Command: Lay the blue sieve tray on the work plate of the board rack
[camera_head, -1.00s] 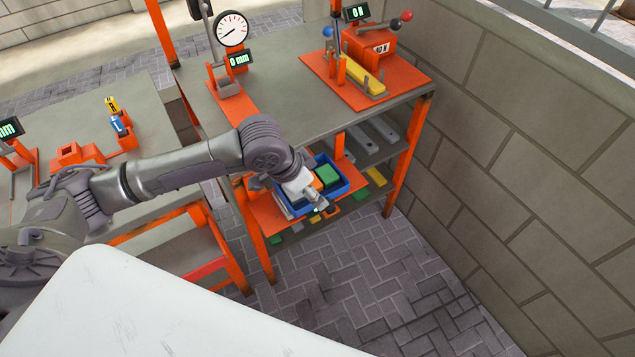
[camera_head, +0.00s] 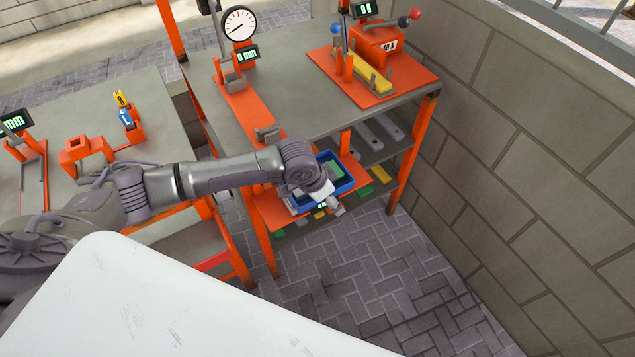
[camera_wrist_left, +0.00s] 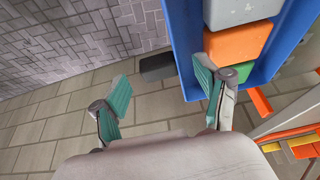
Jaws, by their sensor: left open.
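The blue sieve tray (camera_head: 347,184) is at the front of the orange rack, below the top. It holds grey, orange and green blocks; my arm hides much of it in the head view. In the left wrist view its wall (camera_wrist_left: 183,45) is at upper right. My left gripper (camera_wrist_left: 160,85) is open and empty there. Its right finger overlaps the tray's near wall and its left finger is outside the tray; I cannot tell whether it touches. An orange plate (camera_head: 262,211) shows under the tray, partly hidden. I cannot tell whether the tray rests on it. My right gripper is not in view.
The rack's grey top (camera_head: 292,97) carries a dial gauge (camera_head: 240,24) and an orange press (camera_head: 376,45). Lower shelves hold grey bars and coloured blocks. A block wall (camera_head: 540,150) stands at right. The paved floor (camera_head: 350,270) before the rack is clear.

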